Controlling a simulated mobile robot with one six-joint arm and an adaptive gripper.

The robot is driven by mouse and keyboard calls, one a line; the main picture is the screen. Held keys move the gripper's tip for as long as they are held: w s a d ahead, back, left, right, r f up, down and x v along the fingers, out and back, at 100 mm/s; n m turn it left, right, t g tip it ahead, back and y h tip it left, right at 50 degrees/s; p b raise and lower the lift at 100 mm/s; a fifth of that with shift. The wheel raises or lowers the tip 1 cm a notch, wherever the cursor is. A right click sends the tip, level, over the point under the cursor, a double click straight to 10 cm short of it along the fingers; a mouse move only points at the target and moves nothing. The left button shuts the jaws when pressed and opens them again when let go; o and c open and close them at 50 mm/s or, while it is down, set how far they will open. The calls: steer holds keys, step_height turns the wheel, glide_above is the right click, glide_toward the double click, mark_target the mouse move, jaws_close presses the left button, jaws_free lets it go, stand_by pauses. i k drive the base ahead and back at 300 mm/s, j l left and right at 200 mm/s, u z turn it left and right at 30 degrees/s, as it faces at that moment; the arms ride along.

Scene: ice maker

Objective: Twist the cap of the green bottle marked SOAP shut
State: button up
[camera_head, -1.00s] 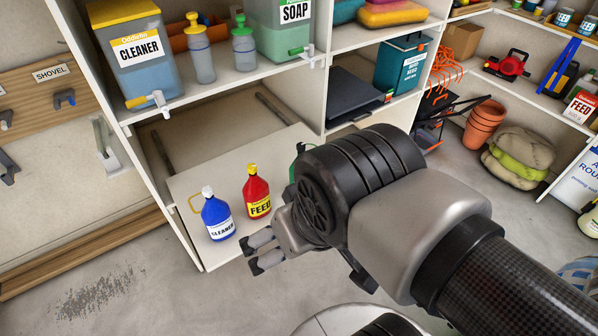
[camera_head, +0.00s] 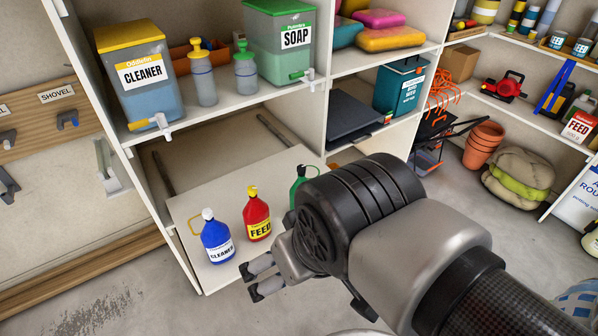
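The green bottle (camera_head: 298,184) stands on the pull-out shelf board (camera_head: 185,210), to the right of the red bottle. Only its top and left edge show; my arm's wrist hides the rest, so its label and how its cap sits cannot be read. My gripper (camera_head: 250,281) is at the board's front edge, left of my wrist, with its two fingers apart. It is empty, in front of the red and blue bottles and apart from the green one.
A blue CLEANER bottle (camera_head: 217,241) and a red FEED bottle (camera_head: 257,219) stand on the board. Above are the CLEANER dispenser (camera_head: 139,80), the SOAP dispenser (camera_head: 277,45) and two pump bottles. A shelf divider (camera_head: 325,100) rises at right.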

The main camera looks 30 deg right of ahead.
mark_target(301, 169)
steer(key=i+z, duration=0.25)
steer(key=i, duration=0.15)
steer(key=i+j+z, duration=0.25)
steer(key=i, duration=0.2)
steer(key=l, duration=0.1)
